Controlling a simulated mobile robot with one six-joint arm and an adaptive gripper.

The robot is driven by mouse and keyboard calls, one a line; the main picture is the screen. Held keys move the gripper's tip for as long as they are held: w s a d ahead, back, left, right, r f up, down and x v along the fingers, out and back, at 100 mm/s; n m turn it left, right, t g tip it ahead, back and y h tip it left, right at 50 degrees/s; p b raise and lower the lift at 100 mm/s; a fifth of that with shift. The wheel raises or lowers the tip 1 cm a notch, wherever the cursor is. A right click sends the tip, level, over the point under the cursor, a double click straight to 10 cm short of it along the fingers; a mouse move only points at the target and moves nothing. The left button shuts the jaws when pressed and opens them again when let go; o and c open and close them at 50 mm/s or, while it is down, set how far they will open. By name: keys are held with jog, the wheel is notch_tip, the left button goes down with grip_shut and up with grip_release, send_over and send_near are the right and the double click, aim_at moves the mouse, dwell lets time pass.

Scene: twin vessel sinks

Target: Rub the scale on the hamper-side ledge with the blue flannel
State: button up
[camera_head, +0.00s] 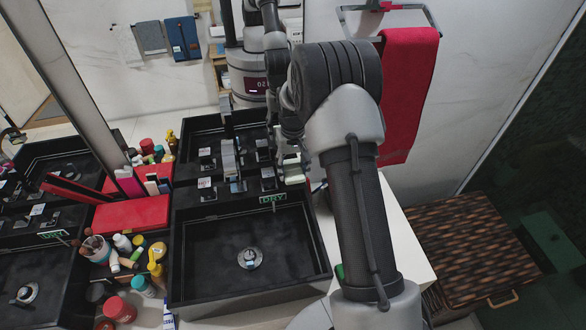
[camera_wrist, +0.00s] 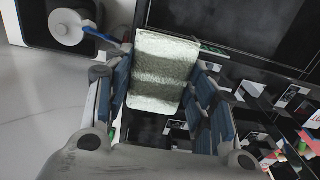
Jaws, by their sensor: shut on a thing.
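My gripper (camera_head: 290,165) is above the far right corner of the right-hand black sink, partly hidden by my arm. In the wrist view its blue-padded fingers (camera_wrist: 160,105) are closed on a pale, mottled greenish-white block (camera_wrist: 163,70). A dark blue cloth (camera_head: 182,38), which looks like the blue flannel, hangs at the back left, apart from my gripper, in what seems to be a mirror. The white ledge (camera_head: 405,235) lies between the right sink and the woven brown hamper (camera_head: 465,240). My arm covers part of it, and I cannot make out scale there.
The right sink (camera_head: 250,293) bears a green DRY label (camera_head: 272,199). Another black sink (camera_head: 50,285) is at the left. Bottles and a brush cup (camera_head: 95,248) crowd between them. A red towel (camera_head: 405,95) hangs on a rail at the right. Small dark holders line the sink's back.

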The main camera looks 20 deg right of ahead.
jog(key=shift+r+p, duration=0.95)
jog(key=shift+r, duration=0.55)
